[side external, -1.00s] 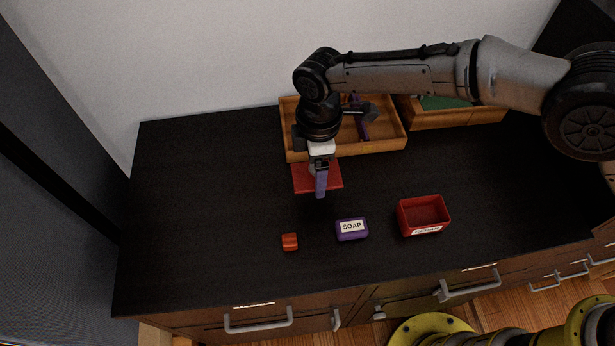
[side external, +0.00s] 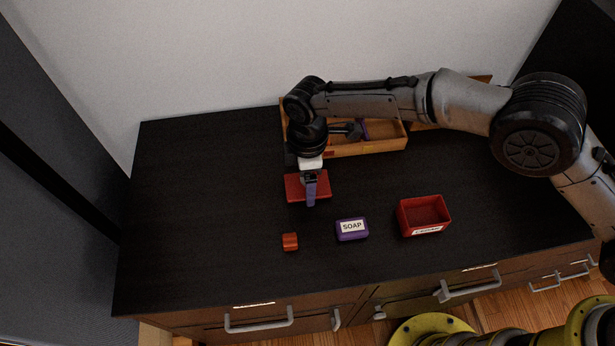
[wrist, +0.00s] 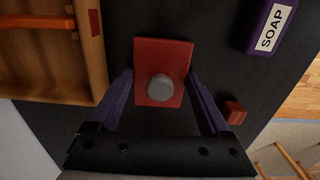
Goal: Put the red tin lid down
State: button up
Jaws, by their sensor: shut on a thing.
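The red tin lid (side external: 294,188) is a flat red rectangle, left of centre over the dark desktop. In the wrist view the lid (wrist: 165,55) has a round grey knob on its face. My gripper (side external: 309,188) is shut on the lid, with a finger at either side of it in the wrist view (wrist: 160,75). The lid looks roughly level and low over the desk; I cannot tell whether it touches the surface. The red tin (side external: 424,215) stands open to the right, with a white label on its front.
A purple soap box (side external: 351,229) and a small orange-red block (side external: 290,242) lie in front of the lid. A wooden tray (side external: 370,149) holding a purple item stands behind. The desktop (side external: 200,210) to the left is clear.

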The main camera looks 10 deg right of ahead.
jog(key=o, duration=1.2)
jog(key=shift+c, duration=0.2)
notch_tip(320, 180, up, 12)
jog(key=shift+r, duration=0.15)
